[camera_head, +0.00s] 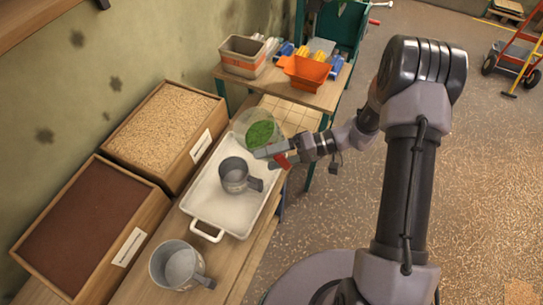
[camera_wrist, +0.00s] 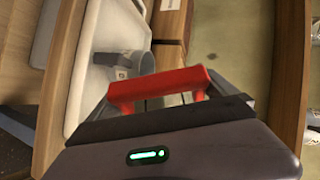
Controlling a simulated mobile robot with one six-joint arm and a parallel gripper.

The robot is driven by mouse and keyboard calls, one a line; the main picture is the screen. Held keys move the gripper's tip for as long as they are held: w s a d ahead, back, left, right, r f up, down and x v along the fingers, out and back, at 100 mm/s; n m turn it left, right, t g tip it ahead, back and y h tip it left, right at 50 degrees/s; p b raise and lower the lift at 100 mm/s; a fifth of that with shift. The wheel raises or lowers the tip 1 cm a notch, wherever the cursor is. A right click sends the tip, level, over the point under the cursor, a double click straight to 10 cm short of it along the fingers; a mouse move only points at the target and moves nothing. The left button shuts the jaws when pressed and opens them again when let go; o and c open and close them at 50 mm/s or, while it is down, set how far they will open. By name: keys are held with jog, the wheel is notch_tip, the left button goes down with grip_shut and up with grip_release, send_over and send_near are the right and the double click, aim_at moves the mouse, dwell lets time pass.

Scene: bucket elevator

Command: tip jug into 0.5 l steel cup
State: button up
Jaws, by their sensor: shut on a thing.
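A clear jug (camera_head: 260,130) with green contents is over the far end of the white tray in the head view. Its red handle (camera_head: 283,161) is in my gripper (camera_head: 278,154). The red handle also shows large in the wrist view (camera_wrist: 160,82), where my gripper's dark jaws are close behind it. The jug's clear body is hard to make out there. A small steel cup (camera_head: 234,177) stands upright in the tray, nearer than the jug; it also shows in the wrist view (camera_wrist: 128,64). I cannot read its size. The jug's exact tilt is unclear.
The white tray (camera_head: 210,208) lies on the wooden bench. A larger steel cup (camera_head: 172,268) stands in front of it. Wooden bins of tan grain (camera_head: 160,122) and brown material (camera_head: 85,225) line the wall.

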jog(key=shift+f, duration=0.5)
jog(key=shift+f+h, duration=0.6)
jog(key=shift+f, duration=0.3)
jog(key=shift+w+d+r+n+t+h+p, duration=0.25)
jog(key=shift+n+t+h+p, duration=0.35)
jog(key=shift+p, duration=0.85)
jog(key=shift+t+h+p, duration=0.4)
jog(key=shift+h+p, duration=0.5)
jog(key=shift+p, duration=0.15)
jog(key=n+t+h, duration=0.1)
jog(key=t+h, duration=0.1)
jog(key=h, duration=0.1)
